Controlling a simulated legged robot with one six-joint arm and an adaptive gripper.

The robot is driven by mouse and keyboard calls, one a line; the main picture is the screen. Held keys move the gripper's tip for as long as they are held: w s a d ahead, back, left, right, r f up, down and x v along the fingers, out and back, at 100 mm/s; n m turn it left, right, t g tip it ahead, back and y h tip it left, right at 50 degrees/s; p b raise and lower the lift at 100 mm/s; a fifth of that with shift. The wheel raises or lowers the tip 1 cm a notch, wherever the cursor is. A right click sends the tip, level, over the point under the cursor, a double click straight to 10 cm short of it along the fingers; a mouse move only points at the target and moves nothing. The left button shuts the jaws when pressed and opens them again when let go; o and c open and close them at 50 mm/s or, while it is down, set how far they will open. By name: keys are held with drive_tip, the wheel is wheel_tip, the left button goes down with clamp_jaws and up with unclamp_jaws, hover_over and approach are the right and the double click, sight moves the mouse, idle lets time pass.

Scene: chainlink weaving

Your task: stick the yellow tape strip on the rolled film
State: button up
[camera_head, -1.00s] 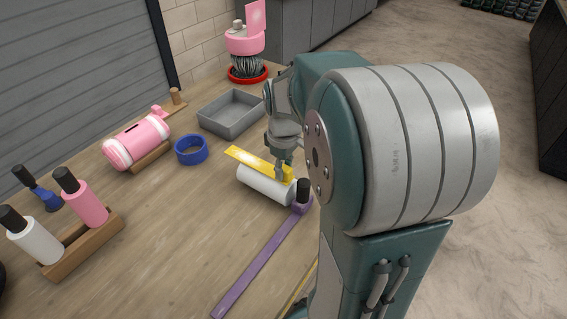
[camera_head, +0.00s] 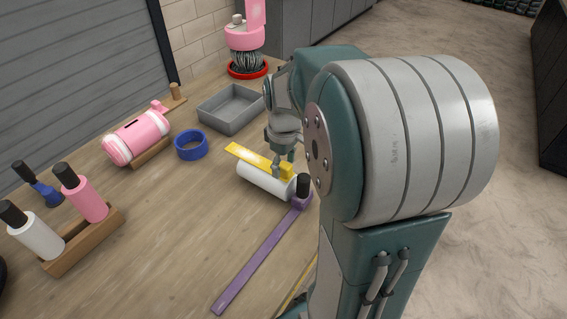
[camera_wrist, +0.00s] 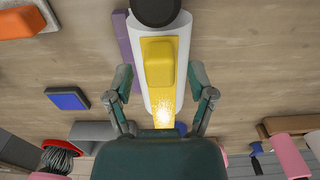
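The rolled film (camera_head: 264,184) is a white cylinder lying on the wooden table; it also shows in the wrist view (camera_wrist: 179,38). The yellow tape strip (camera_head: 246,156), with a raised yellow block (camera_wrist: 158,63) at one end, lies lengthwise over the roll. In the head view its flat end reaches past the roll's left end. I cannot tell whether its whole length touches the film. My gripper (camera_head: 283,166) is just above the block. In the wrist view my gripper (camera_wrist: 161,82) has its fingers spread wide either side of the block, with gaps.
A purple bar (camera_head: 258,258) with a black-capped end (camera_head: 303,185) lies close to the roll. A blue ring (camera_head: 190,145), grey tray (camera_head: 231,122) and pink roll (camera_head: 137,138) stand behind. Bottles in a wooden rack (camera_head: 88,240) are at left.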

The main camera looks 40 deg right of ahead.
drive_tip(key=shift+r, duration=0.1)
wheel_tip(320, 180, up, 12)
idle(0.6)
drive_tip(key=shift+a, duration=0.1)
idle(0.4)
drive_tip(key=s+a+f+m+t, duration=0.3)
drive_tip(key=s+a, duration=0.8)
drive_tip(key=a, duration=0.4)
drive_tip(key=shift+s+m+t, duration=0.35)
drive_tip(key=shift+m+t, duration=0.15)
drive_tip(key=shift+t, duration=0.8)
drive_tip(key=shift+a, duration=0.1)
